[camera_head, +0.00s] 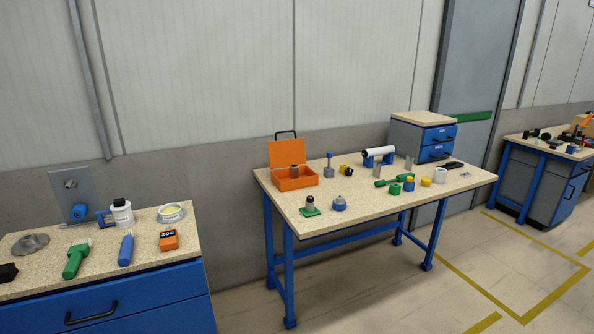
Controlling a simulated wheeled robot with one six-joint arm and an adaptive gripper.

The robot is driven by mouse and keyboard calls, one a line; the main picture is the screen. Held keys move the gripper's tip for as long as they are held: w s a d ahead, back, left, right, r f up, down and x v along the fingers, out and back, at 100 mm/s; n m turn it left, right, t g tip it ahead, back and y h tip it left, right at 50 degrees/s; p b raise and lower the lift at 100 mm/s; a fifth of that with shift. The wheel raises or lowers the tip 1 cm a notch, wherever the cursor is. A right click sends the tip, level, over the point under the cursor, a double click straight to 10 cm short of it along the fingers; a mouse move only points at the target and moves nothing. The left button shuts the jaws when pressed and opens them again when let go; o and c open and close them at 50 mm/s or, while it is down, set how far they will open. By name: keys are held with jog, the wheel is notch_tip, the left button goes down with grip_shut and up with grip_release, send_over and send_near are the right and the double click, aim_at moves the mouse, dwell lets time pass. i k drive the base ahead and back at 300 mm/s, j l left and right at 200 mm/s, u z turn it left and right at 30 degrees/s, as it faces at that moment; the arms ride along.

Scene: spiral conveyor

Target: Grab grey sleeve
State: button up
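No single part stands out clearly as the grey sleeve at this size. A small dark grey cylinder (295,171) stands in the open orange box (296,184) at the left back of the middle table. Another dark grey upright cylinder (310,202) sits on a green base (310,212) near the table's front left. A grey block (328,171) with a blue upright part stands right of the box. My gripper is not in view.
The middle table (390,208) with blue legs also holds several green, yellow and blue parts, a white roll (378,151) and a drawer unit (423,137). A left bench (100,245) holds tools. A right bench (548,150) stands farther off. Floor at the right front is clear.

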aim_at(294, 174)
jog(key=i+l+u, duration=0.15)
jog(key=i, duration=0.6)
jog(key=i+l+u, duration=0.15)
jog(key=i, duration=0.55)
